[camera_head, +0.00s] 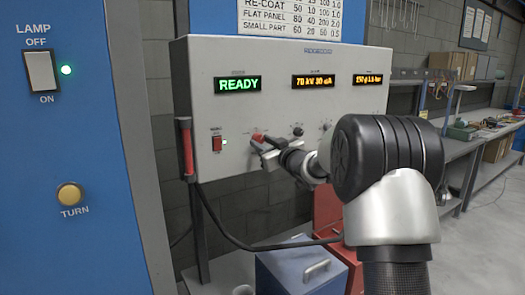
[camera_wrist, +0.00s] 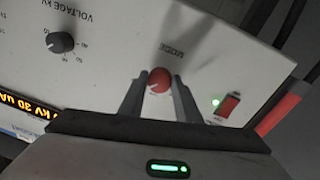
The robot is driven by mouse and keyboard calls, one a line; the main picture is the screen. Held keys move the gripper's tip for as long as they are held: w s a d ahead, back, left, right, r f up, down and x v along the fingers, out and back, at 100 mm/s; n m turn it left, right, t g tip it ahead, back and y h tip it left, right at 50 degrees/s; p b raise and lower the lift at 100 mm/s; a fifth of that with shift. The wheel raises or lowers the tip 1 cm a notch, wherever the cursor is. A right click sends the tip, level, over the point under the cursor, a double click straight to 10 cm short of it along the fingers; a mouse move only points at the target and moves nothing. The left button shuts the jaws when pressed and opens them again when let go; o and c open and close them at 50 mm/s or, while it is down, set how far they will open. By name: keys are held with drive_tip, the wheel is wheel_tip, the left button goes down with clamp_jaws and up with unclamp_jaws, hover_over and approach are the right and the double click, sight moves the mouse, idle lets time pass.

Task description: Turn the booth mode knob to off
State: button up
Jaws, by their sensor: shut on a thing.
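The booth mode knob (camera_wrist: 160,80) is a round red knob under the label MODE on a white control panel (camera_head: 225,115). It shows in the head view as a small red spot (camera_head: 257,137), partly covered by my gripper (camera_head: 264,145). In the wrist view my gripper (camera_wrist: 160,84) has one finger on each side of the knob and is shut on it. A small pale mark shows on the knob's face. The position labels around the knob are too small to read. The panel's green display (camera_head: 237,84) reads READY.
A red rocker switch (camera_head: 217,144) with a green light is left of the mode knob in the head view. A black voltage knob (camera_wrist: 61,42) shows in the wrist view. A red-handled tool (camera_head: 186,150) hangs at the panel's left edge. A blue box (camera_head: 300,268) stands below.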

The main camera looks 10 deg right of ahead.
drive_tip(key=n+b, duration=0.4)
drive_tip(key=n, duration=0.1)
drive_tip(key=shift+d+f+n, duration=0.1)
drive_tip(key=shift+f+n, duration=0.1)
drive_tip(key=shift+n, duration=0.1)
drive_tip(key=shift+r+n+y+b, duration=0.15)
drive_tip(key=shift+n+y+b, duration=0.15)
drive_tip(key=shift+n+b, duration=1.05)
drive_tip(key=shift+d+n, duration=0.1)
drive_tip(key=shift+n, duration=0.25)
drive_tip(key=o, duration=1.1)
drive_tip(key=shift+c, duration=0.2)
drive_tip(key=v, duration=1.7)
drive_tip(key=shift+s, duration=0.15)
